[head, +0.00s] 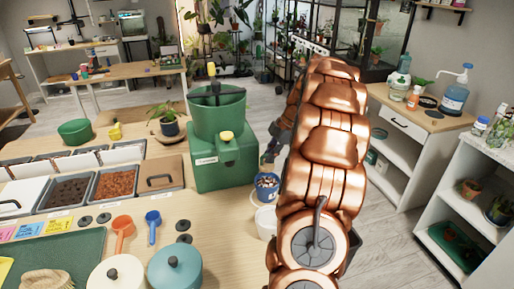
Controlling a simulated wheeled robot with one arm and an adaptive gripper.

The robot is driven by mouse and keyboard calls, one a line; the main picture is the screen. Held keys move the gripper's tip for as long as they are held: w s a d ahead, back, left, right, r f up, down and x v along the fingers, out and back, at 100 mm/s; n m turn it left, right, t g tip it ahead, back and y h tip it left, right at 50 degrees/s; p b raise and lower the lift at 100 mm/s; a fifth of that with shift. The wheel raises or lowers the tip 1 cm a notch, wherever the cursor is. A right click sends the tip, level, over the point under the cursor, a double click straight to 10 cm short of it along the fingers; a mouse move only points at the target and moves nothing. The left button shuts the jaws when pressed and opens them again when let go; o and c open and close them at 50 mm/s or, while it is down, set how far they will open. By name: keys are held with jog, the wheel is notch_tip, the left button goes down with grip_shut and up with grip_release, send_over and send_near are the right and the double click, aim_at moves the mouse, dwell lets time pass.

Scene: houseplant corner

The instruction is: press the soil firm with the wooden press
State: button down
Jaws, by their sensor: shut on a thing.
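My gripper (271,150) shows small and dark at the left of my copper arm, which covers much of the middle right. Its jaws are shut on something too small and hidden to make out. It is just above and behind a blue pot (267,181) with mixed contents at the bench's right edge. Dark soil (66,194) lies in one bin on the left and reddish-brown material (115,183) in the bin beside it. I cannot pick out the wooden press.
A green machine with a hopper (220,115) stands left of my gripper. A white pot (265,222) sits in front of the blue pot. Two lidded pots (174,270), an orange scoop (122,228) and a blue scoop (152,222) occupy the near bench. Shelving (425,150) stands right.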

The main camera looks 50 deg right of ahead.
aim_at(270, 165)
jog(key=shift+f+p, duration=0.8)
jog(key=shift+f, duration=1.25)
jog(key=shift+f+b, duration=0.7)
jog(key=shift+b, duration=0.3)
jog(key=shift+f+b, duration=0.5)
jog(key=shift+b, duration=0.25)
jog(key=shift+r+b, duration=0.65)
jog(key=shift+r, duration=3.4)
jog(key=shift+s, duration=0.1)
